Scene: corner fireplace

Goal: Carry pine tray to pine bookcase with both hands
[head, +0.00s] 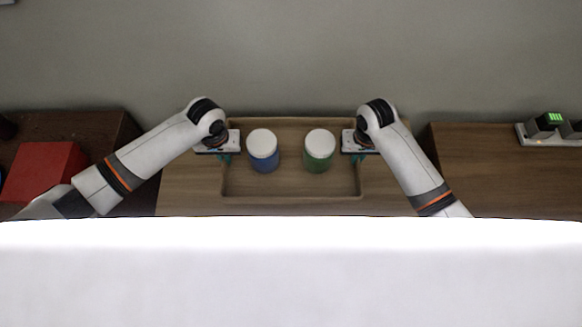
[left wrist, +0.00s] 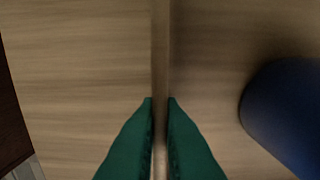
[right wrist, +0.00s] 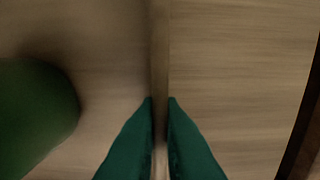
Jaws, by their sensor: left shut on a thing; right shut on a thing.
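The pine tray (head: 290,197) is a shallow wooden tray with a raised rim, in the middle of the head view. It holds a blue jar (head: 264,160) and a green jar (head: 319,161), both upright with white lids. My left gripper (head: 226,158) is shut on its left wall, which shows between the fingers in the left wrist view (left wrist: 160,60). My right gripper (head: 356,158) is shut on its right wall, likewise in the right wrist view (right wrist: 160,60). Below the tray is a light wooden top (head: 183,188), probably the pine bookcase. I cannot tell whether they touch.
A dark cabinet (head: 85,124) at left carries a red box (head: 42,170). A brown wooden unit (head: 495,178) at right carries a small device with a green display (head: 547,121). A grey wall (head: 290,60) stands behind. My white body fills the bottom of the head view.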

